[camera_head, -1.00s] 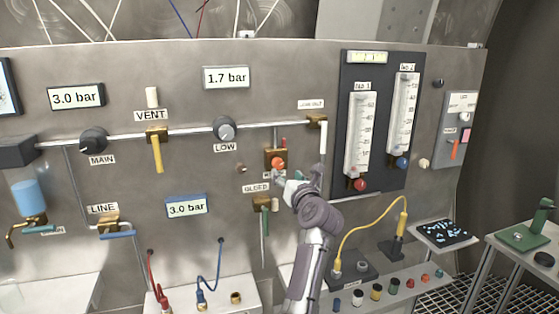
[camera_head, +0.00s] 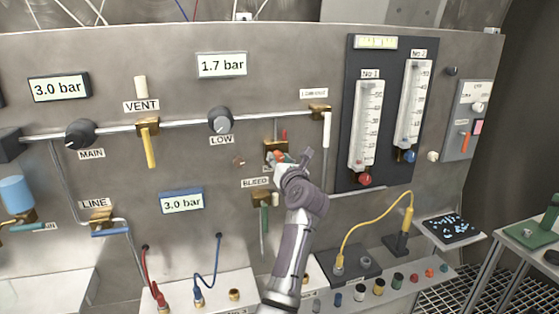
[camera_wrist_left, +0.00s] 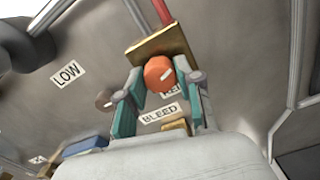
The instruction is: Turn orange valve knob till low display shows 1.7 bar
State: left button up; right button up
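The orange valve knob (camera_head: 279,155) sits on a brass block on the panel, partly hidden by my left gripper in the head view. The low display (camera_head: 222,65) reads 1.7 bar. My left gripper (camera_head: 284,165) is at the knob, coming from lower right. In the left wrist view, its teal fingers (camera_wrist_left: 160,90) stand on either side of the orange knob (camera_wrist_left: 158,73), with the tips close to its edges. They look open; contact is not clear. My right gripper is not in view.
A green BLEED handle (camera_head: 264,230) hangs just below. A white-handled lever (camera_head: 326,130) and the flow tubes (camera_head: 366,125) are close on the right. A second display (camera_head: 181,203) reads 3.0 bar.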

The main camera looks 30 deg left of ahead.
pick_arm(q)
grip_shut()
jog(key=shift+r+m+p, duration=0.25)
jog(key=shift+m+p, duration=0.35)
jog(key=shift+p, duration=0.45)
jog(key=shift+f+m, duration=0.2)
jog(key=shift+m, duration=0.2)
jog(key=o, duration=0.7)
grip_release()
jog(key=shift+c, duration=0.2)
notch_tip(320, 180, up, 10)
jog(key=shift+f, duration=0.1)
